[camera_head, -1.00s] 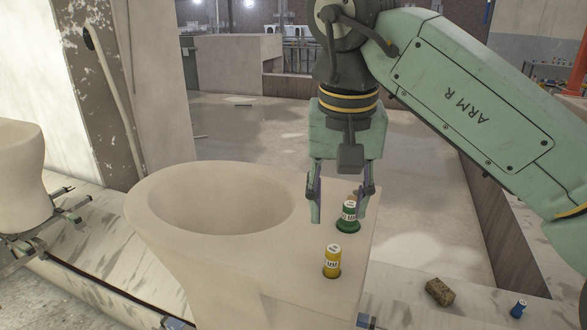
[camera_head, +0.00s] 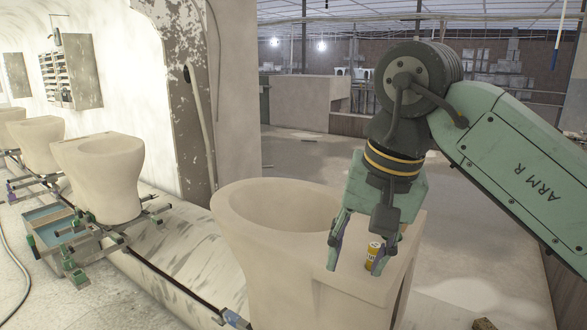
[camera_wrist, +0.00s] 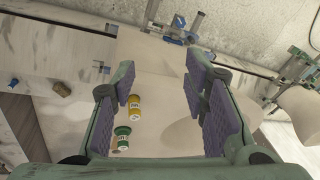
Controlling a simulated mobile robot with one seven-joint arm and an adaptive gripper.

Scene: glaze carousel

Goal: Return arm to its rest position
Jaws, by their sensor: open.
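My gripper (camera_head: 356,263) is open and empty. It hangs tilted over the flat rear deck of the beige toilet body (camera_head: 258,250), with nothing between its fingers. In the wrist view, the open purple-padded fingers (camera_wrist: 162,85) show the yellow bottle (camera_wrist: 134,108) and the green bottle (camera_wrist: 121,138) below, beside the left finger. The green bottle is hidden in the head view.
A brown sponge (camera_head: 484,324) lies at the lower right; it also shows in the wrist view (camera_wrist: 62,88), with a small blue jar (camera_wrist: 14,83). More toilet bodies (camera_head: 100,175) stand on the line at left. The floor behind is clear.

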